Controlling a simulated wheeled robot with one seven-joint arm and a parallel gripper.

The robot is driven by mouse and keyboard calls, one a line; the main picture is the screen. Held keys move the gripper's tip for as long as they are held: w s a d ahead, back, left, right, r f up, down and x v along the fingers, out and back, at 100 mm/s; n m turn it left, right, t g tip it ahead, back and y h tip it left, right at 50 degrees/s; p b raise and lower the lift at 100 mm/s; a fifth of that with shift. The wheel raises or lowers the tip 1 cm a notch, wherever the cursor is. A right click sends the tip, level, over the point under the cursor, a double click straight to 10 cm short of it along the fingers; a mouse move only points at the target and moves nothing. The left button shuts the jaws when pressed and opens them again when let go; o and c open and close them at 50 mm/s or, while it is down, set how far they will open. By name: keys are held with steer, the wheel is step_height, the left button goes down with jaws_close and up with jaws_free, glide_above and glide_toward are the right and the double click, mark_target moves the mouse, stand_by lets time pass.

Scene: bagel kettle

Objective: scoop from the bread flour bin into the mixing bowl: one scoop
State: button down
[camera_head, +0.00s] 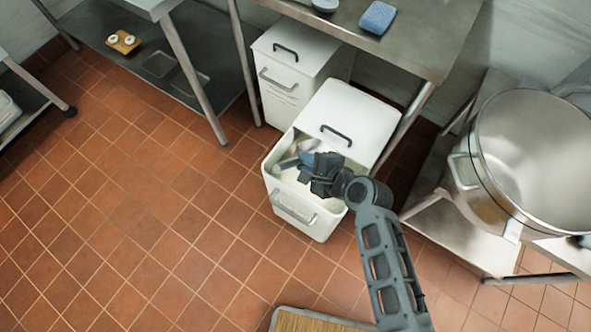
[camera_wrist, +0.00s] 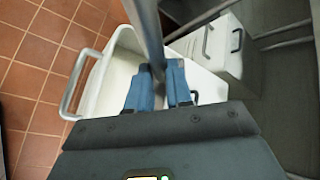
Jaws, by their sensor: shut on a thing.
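An open white bin (camera_head: 330,225) with pale flour inside stands on the floor. I cannot read a label that marks it as bread flour. My gripper (camera_head: 308,160) reaches into its mouth from the right. In the wrist view my gripper's blue fingers (camera_wrist: 160,88) are shut on a grey scoop handle (camera_wrist: 150,35) that runs up out of the frame. The scoop (camera_head: 286,164) shows partly in the head view, at the bin's left inner side. The gripper hides part of it, and I cannot tell whether it holds flour. I cannot make out a mixing bowl.
A closed white bin (camera_head: 285,90) stands behind the open one, partly under a steel table (camera_head: 420,45). A large steel kettle (camera_head: 535,150) stands at the right. A wooden board (camera_head: 315,322) is at the bottom edge. The tiled floor (camera_head: 130,220) at the left is clear.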

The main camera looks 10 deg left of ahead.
steer(key=w+d+f+b, duration=0.1)
steer(key=w+f+b, duration=0.2)
steer(key=f+b, duration=0.5)
steer(key=w+d+f+b, duration=0.2)
steer(key=f+b, duration=0.6)
steer(key=shift+w+d+f, duration=0.3)
steer(key=shift+w+f, duration=0.1)
stand_by(0.4)
steer(key=shift+m+g+y, duration=0.4)
steer(key=shift+m+g, duration=0.1)
steer(key=r+p, duration=0.2)
steer(key=s+r+p, duration=0.1)
steer(key=r+p, duration=0.1)
steer(key=a+r+p, duration=0.1)
steer(key=r+p, duration=0.1)
steer(key=shift+s+p, duration=0.3)
steer(key=shift+p, duration=0.1)
steer(key=shift+f, duration=0.1)
